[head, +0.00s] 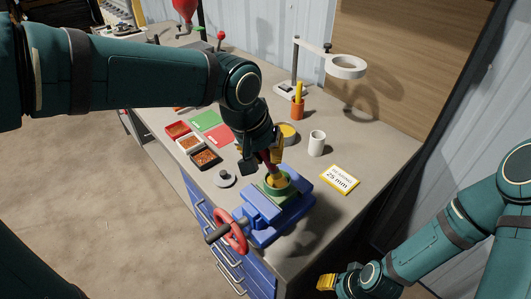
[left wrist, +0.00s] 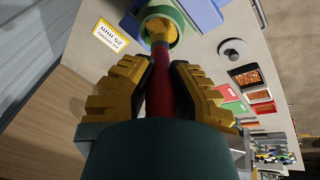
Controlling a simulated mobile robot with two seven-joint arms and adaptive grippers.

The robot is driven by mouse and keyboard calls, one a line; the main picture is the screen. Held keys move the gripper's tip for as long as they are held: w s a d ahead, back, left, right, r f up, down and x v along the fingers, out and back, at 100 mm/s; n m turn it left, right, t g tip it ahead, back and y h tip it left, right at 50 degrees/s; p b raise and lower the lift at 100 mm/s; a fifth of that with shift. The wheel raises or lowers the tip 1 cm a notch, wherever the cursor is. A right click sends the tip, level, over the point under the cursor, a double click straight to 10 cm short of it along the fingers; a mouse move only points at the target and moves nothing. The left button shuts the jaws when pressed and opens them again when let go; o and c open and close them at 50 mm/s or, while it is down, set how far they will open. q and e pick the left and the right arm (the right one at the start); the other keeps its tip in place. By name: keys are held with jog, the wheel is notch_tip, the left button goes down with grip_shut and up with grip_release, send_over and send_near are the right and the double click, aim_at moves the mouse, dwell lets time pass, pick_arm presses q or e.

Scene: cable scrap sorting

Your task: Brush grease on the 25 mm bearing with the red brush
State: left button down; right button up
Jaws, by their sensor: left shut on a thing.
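My left gripper (head: 273,158) is shut on the red brush (left wrist: 160,88), whose handle runs between the yellow fingers. The brush points down, and its pale yellow bristles (left wrist: 158,32) are at the opening of a green ring (left wrist: 178,22), which appears to be the bearing or its holder. The ring sits on the blue vise (head: 262,212); it also shows in the head view (head: 290,188). Whether the bristles touch the inner surface, I cannot tell. A "25 mm" card (head: 340,180) lies right of the vise. My right gripper (head: 327,283) is low at the bottom, its fingertips partly hidden.
A white cup (head: 317,143), a yellow-topped tin (head: 288,133) and an orange holder (head: 297,108) stand behind the vise. A ring lamp (head: 346,66) is at the back. Small trays (head: 205,159) and a grey lidded disc (head: 223,178) lie left. The vise's red handle (head: 232,230) juts past the front edge.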

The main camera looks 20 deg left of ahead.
pick_arm(q)
jog(key=shift+r+p, duration=1.6)
jog(key=shift+r, duration=0.85)
jog(key=shift+r, duration=0.1)
jog(key=shift+r+p, duration=1.25)
jog(key=shift+r, duration=0.2)
